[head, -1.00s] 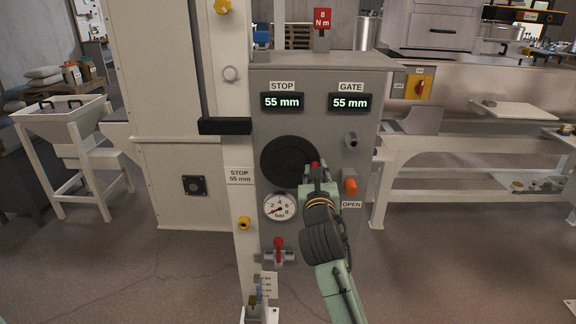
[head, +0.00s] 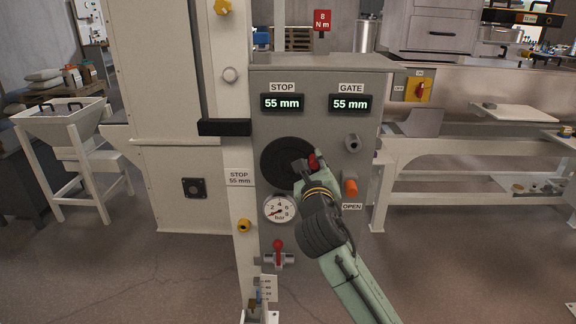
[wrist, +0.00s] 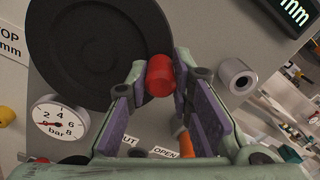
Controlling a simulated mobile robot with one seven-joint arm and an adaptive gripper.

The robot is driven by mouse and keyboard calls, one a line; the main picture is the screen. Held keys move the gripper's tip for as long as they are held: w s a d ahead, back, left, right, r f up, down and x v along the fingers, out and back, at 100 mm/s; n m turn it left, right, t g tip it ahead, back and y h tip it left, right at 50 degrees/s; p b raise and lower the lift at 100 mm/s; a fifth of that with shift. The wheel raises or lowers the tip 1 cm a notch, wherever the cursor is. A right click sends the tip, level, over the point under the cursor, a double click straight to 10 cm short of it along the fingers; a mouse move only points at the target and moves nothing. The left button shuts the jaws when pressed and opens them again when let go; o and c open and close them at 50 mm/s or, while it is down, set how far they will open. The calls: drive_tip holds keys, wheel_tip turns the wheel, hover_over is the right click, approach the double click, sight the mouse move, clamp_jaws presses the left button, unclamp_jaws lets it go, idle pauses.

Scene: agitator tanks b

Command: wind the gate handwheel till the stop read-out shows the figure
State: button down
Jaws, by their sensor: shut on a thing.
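The black handwheel (head: 280,158) is a disc on the front of a grey cabinet. It also shows in the wrist view (wrist: 85,45). Its red handle (wrist: 159,74) stands near the rim, at the wheel's right side in the head view (head: 313,160). My gripper (head: 308,166) is shut on the red handle, which sits between the fingertips in the wrist view. The STOP read-out (head: 282,103) shows 55 mm. The GATE read-out (head: 350,103) also shows 55 mm. A label (head: 239,178) on the post reads STOP 55 mm.
A pressure gauge (head: 279,208) sits below the wheel, with a red-handled valve (head: 278,248) under it. A grey knob (head: 352,143) and an orange knob (head: 350,187) are right of the wheel. A red 8 N m sign (head: 322,20) stands on top.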

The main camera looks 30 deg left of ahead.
sight(297, 145)
drive_tip(key=r+n, duration=0.1)
drive_tip(key=n, duration=0.1)
drive_tip(key=a+r+n+p, duration=0.1)
drive_tip(key=n, duration=0.1)
drive_tip(key=shift+s+a, duration=0.1)
drive_tip(key=shift+s, duration=0.3)
drive_tip(key=shift+s+a+n, duration=0.1)
drive_tip(key=shift+a+n, duration=0.05)
drive_tip(key=shift+n, duration=0.25)
drive_tip(key=shift+s+a+r+n+p, duration=0.2)
drive_tip(key=shift+r+n+p, duration=0.15)
drive_tip(key=shift+n+p, duration=0.4)
drive_tip(key=shift+s+a+r+n+p, duration=0.25)
drive_tip(key=shift+a+n+p, duration=0.2)
drive_tip(key=shift+n+p, duration=0.3)
drive_tip(key=shift+s+a+r+n+p, duration=0.15)
drive_tip(key=shift+a+n+p, duration=0.15)
drive_tip(key=shift+n, duration=0.5)
